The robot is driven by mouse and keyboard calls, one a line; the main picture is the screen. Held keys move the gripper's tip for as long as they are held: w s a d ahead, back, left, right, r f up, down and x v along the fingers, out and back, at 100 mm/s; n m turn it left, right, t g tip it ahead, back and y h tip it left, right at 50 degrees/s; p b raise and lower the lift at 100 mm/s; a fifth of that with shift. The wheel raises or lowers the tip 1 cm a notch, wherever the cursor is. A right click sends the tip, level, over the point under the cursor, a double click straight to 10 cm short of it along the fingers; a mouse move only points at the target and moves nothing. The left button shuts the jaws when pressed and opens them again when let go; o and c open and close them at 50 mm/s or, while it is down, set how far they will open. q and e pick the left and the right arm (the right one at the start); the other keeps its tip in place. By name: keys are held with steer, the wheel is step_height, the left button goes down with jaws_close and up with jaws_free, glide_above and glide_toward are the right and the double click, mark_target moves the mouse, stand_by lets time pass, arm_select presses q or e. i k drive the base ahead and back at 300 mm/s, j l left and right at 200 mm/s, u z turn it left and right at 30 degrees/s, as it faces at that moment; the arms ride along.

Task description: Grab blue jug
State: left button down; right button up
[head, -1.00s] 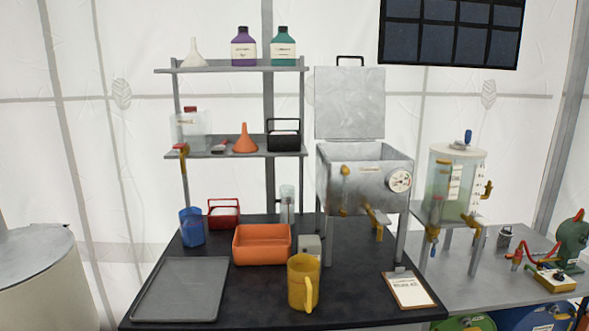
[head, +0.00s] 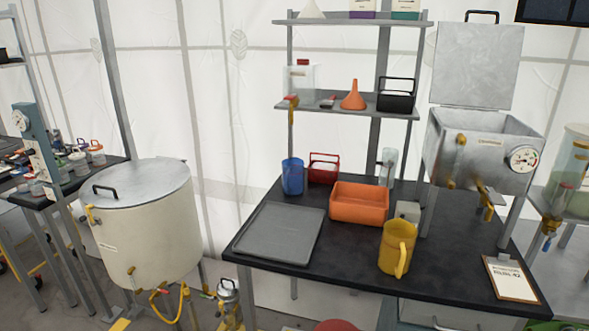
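The blue jug (head: 292,177) stands upright at the back left of the black table (head: 340,278). It is just left of a red basket-like carrier (head: 323,168) and behind the grey tray (head: 281,235). Its handle cannot be made out clearly. Neither of my grippers shows in the head view.
An orange bin (head: 359,203) and a yellow jug (head: 397,248) stand right of the tray. A shelf rack (head: 345,110) rises behind the table. A metal tank (head: 485,150) stands at the right and a large cream drum (head: 147,230) at the left. A clipboard (head: 510,278) lies front right.

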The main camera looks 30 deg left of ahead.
mark_target(293, 171)
steer(key=i+j+u, duration=0.15)
steer(key=i+j, duration=0.3)
steer(key=i+j+u, duration=0.2)
steer(key=i+j, duration=0.2)
steer(key=i, duration=0.15)
